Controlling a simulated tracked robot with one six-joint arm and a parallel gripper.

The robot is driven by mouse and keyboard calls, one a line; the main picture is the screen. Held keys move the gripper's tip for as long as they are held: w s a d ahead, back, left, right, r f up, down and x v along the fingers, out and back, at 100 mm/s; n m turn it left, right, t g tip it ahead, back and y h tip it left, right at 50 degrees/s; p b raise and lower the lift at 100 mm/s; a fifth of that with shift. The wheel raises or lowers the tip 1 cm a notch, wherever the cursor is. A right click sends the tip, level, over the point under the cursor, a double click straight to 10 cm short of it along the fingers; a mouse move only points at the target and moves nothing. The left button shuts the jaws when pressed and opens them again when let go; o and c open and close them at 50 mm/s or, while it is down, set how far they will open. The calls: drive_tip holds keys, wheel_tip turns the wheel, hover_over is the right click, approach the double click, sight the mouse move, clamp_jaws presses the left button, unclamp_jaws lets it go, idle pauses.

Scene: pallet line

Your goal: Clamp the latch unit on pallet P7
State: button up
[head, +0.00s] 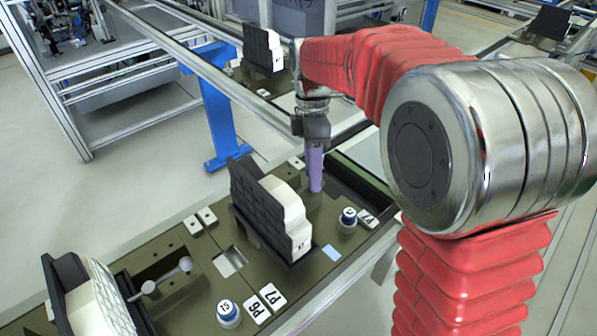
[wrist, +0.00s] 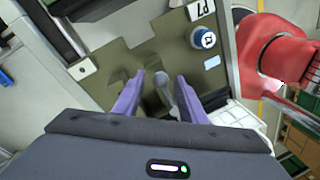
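In the wrist view, a grey ball-ended lever (wrist: 160,82), which looks like part of the latch unit, stands on the olive pallet plate (wrist: 120,62). My gripper (wrist: 160,88) has its two purple fingers apart, one on each side of this lever; I cannot tell whether they touch it. In the head view, my gripper (head: 316,185) points down over the pallet plate (head: 325,212), behind a black-and-white block (head: 270,210). The lever there is hidden by my gripper. A P7 label (head: 272,296) lies at the near edge; a label also shows in the wrist view (wrist: 200,10).
A similar ball-ended lever (head: 168,275) is on the neighbouring plate at left, beside another black-and-white block (head: 95,300). Blue-and-white round knobs (head: 348,217) and (head: 228,312) stand near the front edge. Metal rails and a blue post (head: 218,110) are behind.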

wheel_tip(320, 180, up, 13)
drive_tip(key=w, duration=0.2)
drive_tip(key=shift+w+a+r, duration=0.15)
drive_tip(key=shift+w+r, duration=0.05)
drive_tip(key=shift+w, duration=0.1)
idle(0.5)
